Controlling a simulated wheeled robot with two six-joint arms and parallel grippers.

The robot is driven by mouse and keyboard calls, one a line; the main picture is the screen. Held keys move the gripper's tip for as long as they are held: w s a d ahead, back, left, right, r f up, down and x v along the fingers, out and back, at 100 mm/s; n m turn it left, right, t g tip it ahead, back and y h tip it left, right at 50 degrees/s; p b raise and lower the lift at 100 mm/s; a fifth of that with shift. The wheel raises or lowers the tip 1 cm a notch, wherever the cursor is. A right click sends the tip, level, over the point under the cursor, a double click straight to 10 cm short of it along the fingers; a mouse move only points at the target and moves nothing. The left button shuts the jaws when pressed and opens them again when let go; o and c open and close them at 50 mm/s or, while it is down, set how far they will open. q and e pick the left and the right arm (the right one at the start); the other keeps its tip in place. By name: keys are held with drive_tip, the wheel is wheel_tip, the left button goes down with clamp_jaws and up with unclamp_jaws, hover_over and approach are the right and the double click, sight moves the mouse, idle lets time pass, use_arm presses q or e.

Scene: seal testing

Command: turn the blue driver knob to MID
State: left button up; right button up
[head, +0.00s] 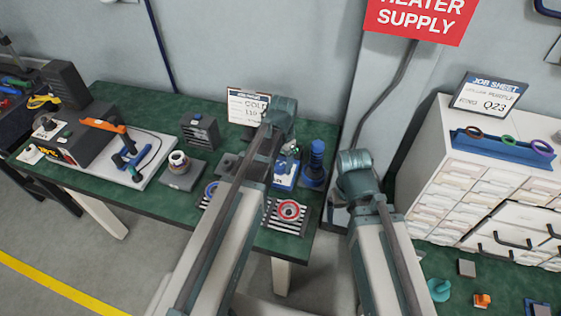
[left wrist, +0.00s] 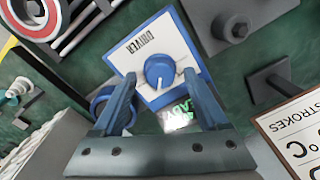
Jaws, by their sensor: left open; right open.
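The blue driver knob (left wrist: 160,71) sits on the white face of a blue box marked DRIVER (left wrist: 150,42) in the left wrist view. A small mark shows on the knob's lower edge, but I cannot read its setting or see a MID label. My left gripper (left wrist: 160,78) is open, with one finger on each side of the knob and nothing gripped; I cannot tell whether they touch it. In the head view the driver box (head: 285,178) is partly hidden behind my left arm, which hides the knob. My right arm shows there, but its fingers do not.
A blue cylinder (head: 316,160) stands just right of the box on the green bench (head: 150,208). A red ring (head: 289,210) lies on a striped block in front. A card (head: 246,106) stands behind.

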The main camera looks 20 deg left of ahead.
sight(282, 166)
use_arm(q)
wheel_tip(282, 166, up, 14)
drive_tip(key=p, duration=1.3)
drive_tip(key=shift+s+d+f, duration=0.15)
drive_tip(key=shift+d, duration=0.1)
drive_tip(key=shift+f, duration=0.15)
drive_tip(key=f+b, duration=1.2)
drive_tip(key=f, duration=0.1)
drive_tip(key=shift+a+b, duration=0.25)
drive_tip(key=shift+b, duration=0.15)
drive_tip(key=shift+r, duration=0.15)
wheel_tip(282, 166, up, 13)
drive_tip(key=p, duration=1.3)
wheel_tip(282, 166, down, 15)
drive_tip(key=b, duration=1.4)
drive_tip(key=shift+r, duration=0.2)
drive_tip(key=shift+w+r+n, duration=0.2)
drive_tip(key=shift+r+n, duration=0.15)
drive_tip(key=shift+n, duration=0.15)
drive_tip(key=n, duration=0.4)
drive_tip(key=shift+n+g, duration=0.3)
drive_tip(key=shift+n, duration=1.4)
